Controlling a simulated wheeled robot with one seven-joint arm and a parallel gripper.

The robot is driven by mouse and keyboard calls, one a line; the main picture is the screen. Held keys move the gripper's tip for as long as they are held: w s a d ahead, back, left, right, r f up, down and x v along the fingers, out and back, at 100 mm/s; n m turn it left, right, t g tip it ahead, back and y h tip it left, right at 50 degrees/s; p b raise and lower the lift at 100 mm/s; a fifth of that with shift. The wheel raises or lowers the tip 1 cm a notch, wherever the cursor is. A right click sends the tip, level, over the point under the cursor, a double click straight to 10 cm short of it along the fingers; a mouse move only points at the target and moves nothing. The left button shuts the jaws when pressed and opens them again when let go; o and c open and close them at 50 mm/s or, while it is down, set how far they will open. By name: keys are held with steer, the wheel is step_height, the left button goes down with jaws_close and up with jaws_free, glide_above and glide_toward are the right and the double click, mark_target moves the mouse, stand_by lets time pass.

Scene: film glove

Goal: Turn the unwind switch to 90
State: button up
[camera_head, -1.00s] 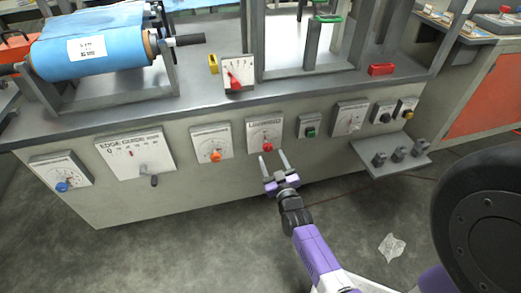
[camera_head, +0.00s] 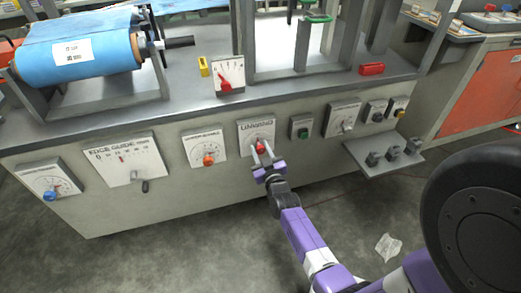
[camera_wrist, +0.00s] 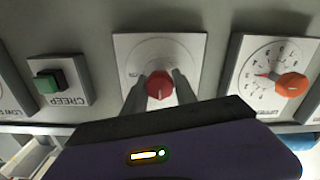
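The unwind switch is a red knob (camera_head: 260,147) on a white dial plate (camera_head: 249,128) in the machine's front panel. The label above it appears to read UNWIND, but it is too small to be sure. My gripper (camera_head: 263,152) is at the knob with its two fingers pointing at the panel. In the wrist view the red knob (camera_wrist: 160,86) sits between the fingertips (camera_wrist: 159,92), one on each side. The fingers look open, with a thin gap beside the knob. The knob's exact angle is hard to read.
An orange knob (camera_head: 208,160) is on the dial to the left, and a green button (camera_head: 303,133) is to the right. The edge guide plate (camera_head: 124,158) with its lever is farther left. A grey shelf (camera_head: 385,158) with small blocks juts out at the right.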

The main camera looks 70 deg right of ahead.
jaws_close()
steer(key=m, duration=0.3)
steer(key=shift+m+b, duration=0.4)
steer(key=m+b, duration=0.1)
steer(key=m, duration=0.3)
steer(key=shift+f+m, duration=0.1)
steer(key=shift+m, duration=0.2)
steer(key=m+b, duration=0.1)
steer(key=m, duration=0.3)
steer(key=shift+m, duration=0.3)
steer(key=m+b, duration=0.1)
steer(key=m, duration=0.3)
steer(key=shift+s+d+m, duration=0.1)
steer(key=shift+s+m, duration=0.05)
steer(key=shift+m, duration=0.25)
